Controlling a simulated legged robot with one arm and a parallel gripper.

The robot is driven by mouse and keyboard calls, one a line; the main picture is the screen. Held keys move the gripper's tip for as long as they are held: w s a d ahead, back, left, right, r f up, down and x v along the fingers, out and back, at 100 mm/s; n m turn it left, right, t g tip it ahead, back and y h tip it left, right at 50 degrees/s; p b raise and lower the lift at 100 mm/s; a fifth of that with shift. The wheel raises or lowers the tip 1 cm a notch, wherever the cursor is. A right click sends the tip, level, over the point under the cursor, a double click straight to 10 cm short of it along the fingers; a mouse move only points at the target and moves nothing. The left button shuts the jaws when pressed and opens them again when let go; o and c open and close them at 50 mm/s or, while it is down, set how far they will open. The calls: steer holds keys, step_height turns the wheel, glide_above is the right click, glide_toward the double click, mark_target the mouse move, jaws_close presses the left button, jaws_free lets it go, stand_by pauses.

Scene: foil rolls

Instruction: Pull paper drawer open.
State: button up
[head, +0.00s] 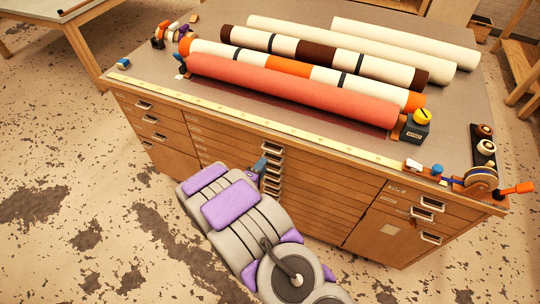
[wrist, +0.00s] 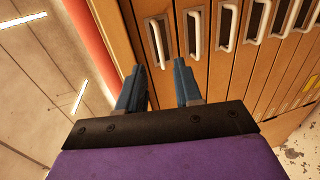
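The wooden cabinet's middle stack of wide, shallow drawers (head: 315,192) is flush with its front. A column of metal handles (head: 271,180) runs down it. My gripper (head: 260,166) is at the upper part of this column, partly hidden by my arm. In the wrist view, my gripper's two blue-grey fingers (wrist: 159,66) are apart with nothing clasped between them. The end handle (wrist: 155,42), a pale bar over a dark recess, lies just beyond the fingertips and lines up with the gap. Contact cannot be told. A second handle (wrist: 196,34) lies right of the fingers there.
The cabinet top (head: 218,25) carries a red roll (head: 290,90), several pale or striped rolls and small tools. A yellow ruler strip (head: 250,121) runs along its front edge. The worn floor (head: 90,215) in front and left is clear.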

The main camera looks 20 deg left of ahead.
steer(key=b, duration=0.1)
glide_toward(275, 147)
steer(key=r+x, duration=0.1)
steer(key=x, duration=0.3)
steer(key=shift+w+f+b, duration=0.3)
steer(key=shift+w+f, duration=0.2)
steer(key=shift+w, duration=0.25)
steer(key=shift+c, duration=0.2)
jaws_close()
steer(key=shift+s+d+f, duration=0.1)
steer(key=shift+f, duration=0.05)
stand_by(0.3)
